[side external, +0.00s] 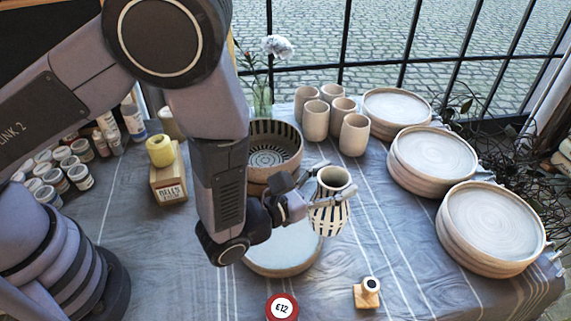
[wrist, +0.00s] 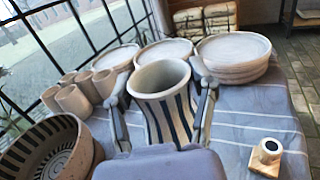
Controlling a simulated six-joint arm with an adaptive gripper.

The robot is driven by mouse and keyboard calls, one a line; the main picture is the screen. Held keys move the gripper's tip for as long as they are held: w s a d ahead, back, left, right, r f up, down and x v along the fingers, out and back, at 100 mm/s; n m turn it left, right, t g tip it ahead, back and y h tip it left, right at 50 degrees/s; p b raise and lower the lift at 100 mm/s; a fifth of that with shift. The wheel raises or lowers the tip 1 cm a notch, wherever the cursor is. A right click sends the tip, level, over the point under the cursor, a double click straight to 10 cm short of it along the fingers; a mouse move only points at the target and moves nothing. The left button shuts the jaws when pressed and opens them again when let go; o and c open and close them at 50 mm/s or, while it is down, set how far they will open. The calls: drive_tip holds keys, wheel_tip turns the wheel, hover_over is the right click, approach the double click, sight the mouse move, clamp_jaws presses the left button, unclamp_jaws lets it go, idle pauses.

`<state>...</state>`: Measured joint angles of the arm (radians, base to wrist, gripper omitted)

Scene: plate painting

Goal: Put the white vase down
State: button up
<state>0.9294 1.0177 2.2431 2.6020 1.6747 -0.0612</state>
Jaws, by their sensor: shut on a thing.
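The white vase (side external: 330,205) has dark vertical stripes and a flared open mouth. In the side external view it is upright at the middle right, in front of the pale plate's right edge. My gripper (side external: 327,197) is shut on it, with one finger on each side of its upper body. In the wrist view the vase (wrist: 165,105) is in the middle between the two fingers (wrist: 163,108). Its lower part is hidden there by my gripper body. I cannot tell for certain whether its base touches anything.
A pale plate (side external: 282,262) lies below my gripper. A striped bowl (side external: 287,137) stands behind. Several beige cups (side external: 354,136) and plate stacks (side external: 490,228) stand at the back and right. A small wooden block with a pot (side external: 368,293) is in front. Cloth right of the vase is clear.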

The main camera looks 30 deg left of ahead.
drive_tip(key=w+d+f, duration=0.5)
drive_tip(key=f, duration=0.5)
drive_tip(key=shift+w, duration=0.3)
drive_tip(key=shift+f, duration=0.15)
drive_tip(key=o, duration=1.2)
